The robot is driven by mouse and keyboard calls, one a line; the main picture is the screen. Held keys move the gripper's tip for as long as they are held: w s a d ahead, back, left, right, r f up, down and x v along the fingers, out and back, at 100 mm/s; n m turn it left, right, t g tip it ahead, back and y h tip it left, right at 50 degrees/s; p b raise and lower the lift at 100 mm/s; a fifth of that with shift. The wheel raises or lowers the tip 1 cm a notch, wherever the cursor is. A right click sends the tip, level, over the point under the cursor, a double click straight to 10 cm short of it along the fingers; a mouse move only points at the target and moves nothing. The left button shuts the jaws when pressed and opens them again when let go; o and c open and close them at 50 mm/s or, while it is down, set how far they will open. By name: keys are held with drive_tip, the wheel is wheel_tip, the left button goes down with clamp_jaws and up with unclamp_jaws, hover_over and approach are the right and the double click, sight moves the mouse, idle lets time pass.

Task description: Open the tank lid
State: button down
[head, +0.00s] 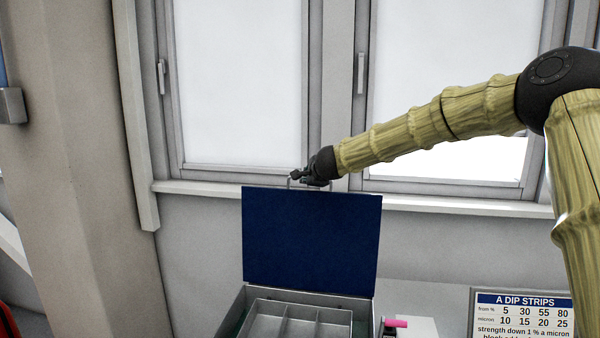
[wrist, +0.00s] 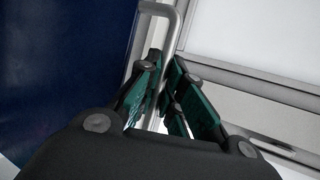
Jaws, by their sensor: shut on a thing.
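The tank lid (head: 311,238) is a dark blue panel standing raised, close to upright, at the back of the grey tank (head: 240,308). In the wrist view the lid (wrist: 60,70) fills the left side. A grey bar handle (wrist: 172,45) stands at the lid's top edge and runs down between the fingers. My gripper (head: 305,180) is at the lid's top edge. In the wrist view my gripper (wrist: 170,95) has its green-padded fingers on either side of the handle and is shut on it. The fingers partly hide the handle.
A divided tray (head: 300,318) shows inside the open tank. A pink-tipped item (head: 397,323) and a sign headed A DIP STRIPS (head: 523,312) are to the right. Windows with a white sill (head: 450,205) are behind the lid. A beige pillar (head: 75,150) stands left.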

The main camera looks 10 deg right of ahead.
drive_tip(key=shift+w+d, duration=0.2)
drive_tip(key=shift+w, duration=0.25)
drive_tip(key=c, duration=1.8)
unclamp_jaws()
drive_tip(key=shift+s, duration=0.1)
drive_tip(key=v, duration=1.2)
drive_tip(key=shift+r, duration=0.1)
